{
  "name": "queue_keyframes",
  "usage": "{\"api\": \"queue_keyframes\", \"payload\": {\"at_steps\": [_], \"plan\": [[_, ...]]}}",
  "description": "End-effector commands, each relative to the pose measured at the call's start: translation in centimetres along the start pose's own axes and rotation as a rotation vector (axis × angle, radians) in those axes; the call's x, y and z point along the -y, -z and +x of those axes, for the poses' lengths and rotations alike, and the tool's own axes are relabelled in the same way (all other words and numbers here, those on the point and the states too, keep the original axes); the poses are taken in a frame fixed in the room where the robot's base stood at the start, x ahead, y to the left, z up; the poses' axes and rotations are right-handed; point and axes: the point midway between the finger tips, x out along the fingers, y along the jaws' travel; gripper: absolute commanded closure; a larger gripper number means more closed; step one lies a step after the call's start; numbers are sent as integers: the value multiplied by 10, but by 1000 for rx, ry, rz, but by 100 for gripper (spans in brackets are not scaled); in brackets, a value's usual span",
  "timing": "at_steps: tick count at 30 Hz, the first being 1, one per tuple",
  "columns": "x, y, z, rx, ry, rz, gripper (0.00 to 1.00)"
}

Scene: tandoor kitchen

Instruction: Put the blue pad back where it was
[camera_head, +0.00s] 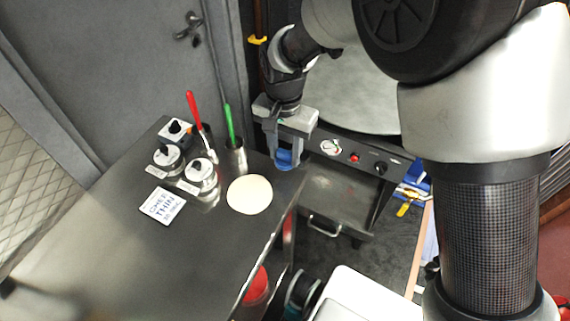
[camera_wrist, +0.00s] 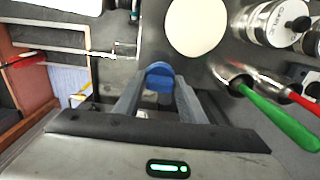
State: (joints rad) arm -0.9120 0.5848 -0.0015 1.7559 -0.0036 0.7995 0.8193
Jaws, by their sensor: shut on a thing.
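My gripper (camera_head: 286,152) is shut on the blue pad (camera_head: 287,160). It holds the pad near the far right edge of the dark metal counter (camera_head: 120,255), right of the white dough disc (camera_head: 249,194). In the wrist view, the blue pad (camera_wrist: 160,73) sits between the fingertips of my gripper (camera_wrist: 158,90), and the fingers hide part of it. The dough disc (camera_wrist: 196,24) lies just beyond. I cannot tell whether the pad touches the counter.
A cup with a green-handled tool (camera_head: 230,125) and a red-handled tool (camera_head: 193,108) stand left of my gripper. Several lidded shakers (camera_head: 201,176) and a white card (camera_head: 161,205) are further left. A tandoor control panel (camera_head: 355,158) is at right.

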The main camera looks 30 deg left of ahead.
Motion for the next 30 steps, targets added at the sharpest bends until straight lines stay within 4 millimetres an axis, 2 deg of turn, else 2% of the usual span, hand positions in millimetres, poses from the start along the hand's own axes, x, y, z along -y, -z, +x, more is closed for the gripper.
{"api": "queue_keyframes", "payload": {"at_steps": [7, 12, 24, 25, 28, 30], "plan": [[0, 0, 22, 1, -1, -1, 81], [0, 0, 46, 2, -2, -1, 81], [0, 0, 54, -1, 1, -1, 81], [0, 0, 53, -1, 1, -1, 60], [0, 0, 52, -1, 1, 0, 45], [0, 0, 52, -1, 1, 0, 45]]}}
